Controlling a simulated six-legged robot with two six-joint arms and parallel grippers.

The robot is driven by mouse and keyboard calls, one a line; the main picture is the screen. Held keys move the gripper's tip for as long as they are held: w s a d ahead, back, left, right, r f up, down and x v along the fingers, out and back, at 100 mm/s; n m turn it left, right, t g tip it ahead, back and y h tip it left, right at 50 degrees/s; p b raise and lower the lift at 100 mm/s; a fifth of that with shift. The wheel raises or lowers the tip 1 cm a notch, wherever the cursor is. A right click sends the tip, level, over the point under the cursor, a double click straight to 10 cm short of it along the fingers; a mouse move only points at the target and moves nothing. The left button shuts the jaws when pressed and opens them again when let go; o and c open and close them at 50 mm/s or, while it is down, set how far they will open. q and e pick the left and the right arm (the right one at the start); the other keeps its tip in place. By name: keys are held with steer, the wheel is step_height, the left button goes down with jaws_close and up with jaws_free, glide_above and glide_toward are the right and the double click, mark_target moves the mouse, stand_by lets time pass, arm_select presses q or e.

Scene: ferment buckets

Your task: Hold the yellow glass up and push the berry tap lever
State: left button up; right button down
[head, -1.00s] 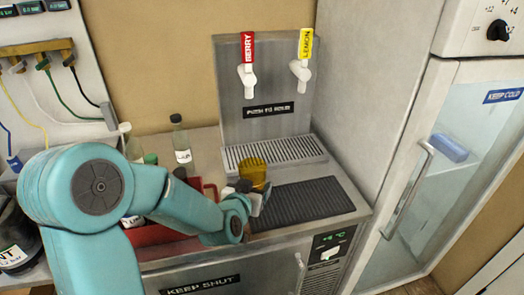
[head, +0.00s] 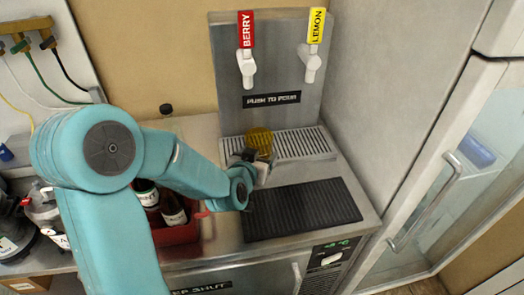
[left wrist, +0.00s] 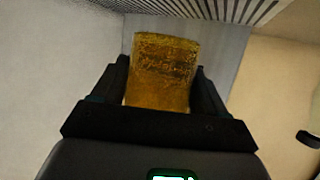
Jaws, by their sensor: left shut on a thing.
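The yellow glass (head: 260,139) is held by my left gripper (head: 252,156) in front of the drip tray, below the taps. In the left wrist view the glass (left wrist: 162,70) sits between the two dark fingers of my left gripper (left wrist: 160,88), which are shut on it. The berry tap (head: 246,66) has a red label and a white lever and is above and a little left of the glass, apart from it. The lemon tap (head: 311,63) has a yellow label and is to the right. My right gripper is not in view.
The slotted drip tray (head: 305,143) lies under the taps, with a black ribbed mat (head: 303,208) in front. A red crate (head: 180,236) with bottles stands left, partly behind my arm. A glass-door fridge (head: 465,150) is at right.

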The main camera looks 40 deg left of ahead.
arm_select(q)
steer(key=shift+w+r, duration=0.1)
steer(key=shift+w+a+r, duration=0.1)
steer(key=shift+a+r, duration=0.05)
steer(key=shift+a, duration=0.05)
steer(key=w+a+r+p, duration=0.2)
steer(key=w+a+p, duration=0.3)
steer(key=w+a, duration=0.4)
steer(key=a, duration=0.2)
steer(key=shift+a, duration=0.3)
steer(key=shift+w+f, duration=0.1)
steer(key=shift+f, duration=0.05)
